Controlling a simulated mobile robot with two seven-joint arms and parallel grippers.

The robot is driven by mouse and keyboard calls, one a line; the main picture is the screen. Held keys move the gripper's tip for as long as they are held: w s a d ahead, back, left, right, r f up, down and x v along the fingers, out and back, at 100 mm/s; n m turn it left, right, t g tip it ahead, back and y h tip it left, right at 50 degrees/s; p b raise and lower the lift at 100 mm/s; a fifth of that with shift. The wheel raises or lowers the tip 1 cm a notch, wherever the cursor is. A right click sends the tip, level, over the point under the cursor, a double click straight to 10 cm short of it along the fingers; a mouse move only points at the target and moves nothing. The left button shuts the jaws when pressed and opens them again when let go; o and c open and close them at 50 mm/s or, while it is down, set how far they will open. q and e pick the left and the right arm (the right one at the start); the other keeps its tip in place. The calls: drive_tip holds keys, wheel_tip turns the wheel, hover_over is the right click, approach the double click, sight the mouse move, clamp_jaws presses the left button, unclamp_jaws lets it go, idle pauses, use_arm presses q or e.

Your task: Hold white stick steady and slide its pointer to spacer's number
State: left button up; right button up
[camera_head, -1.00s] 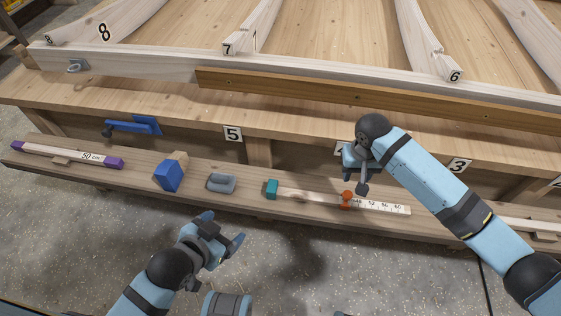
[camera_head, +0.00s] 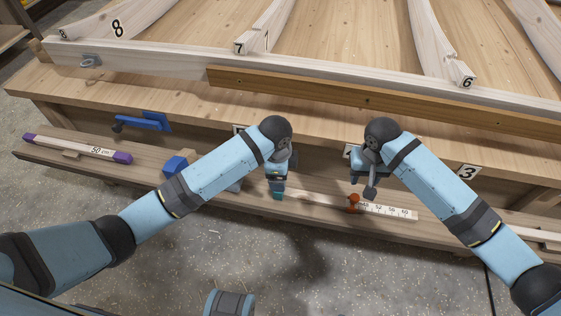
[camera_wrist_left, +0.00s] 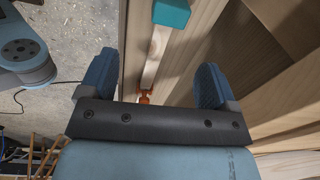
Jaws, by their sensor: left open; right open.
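The white stick (camera_head: 318,199) lies on the low front shelf. It has a teal end (camera_head: 278,195) and a numbered scale on its right part. The orange pointer (camera_head: 353,203) sits at the left of the visible numbers, near 48. The spacer (camera_head: 78,148), with purple ends and a "50 cm" label, lies at the shelf's far left. My left gripper (camera_head: 277,181) is open above the teal end. In the left wrist view the stick (camera_wrist_left: 157,48) and orange pointer (camera_wrist_left: 145,97) show between its fingers. My right gripper (camera_head: 362,184) is open, just above and beside the pointer.
A blue block (camera_head: 176,165) and a blue-grey object (camera_head: 236,186), partly hidden by my left arm, lie on the shelf (camera_head: 140,176). A blue tool (camera_head: 145,121) is on the bench front. The bench holds long timbers. The floor in front is clear.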

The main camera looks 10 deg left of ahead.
use_arm(q)
drive_tip(key=shift+m+g+y, duration=0.3)
drive_tip(key=shift+m, duration=0.1)
drive_tip(key=f, duration=0.4)
drive_tip(key=w+f, duration=0.1)
drive_tip(key=f, duration=0.3)
drive_tip(key=w+f, duration=0.1)
drive_tip(key=f, duration=0.3)
drive_tip(key=shift+a+f, duration=0.15)
drive_tip(key=shift+f, duration=0.05)
drive_tip(key=shift+c, duration=0.2)
drive_tip(key=c, duration=1.1)
use_arm(e)
drive_tip(key=shift+o, duration=1.4)
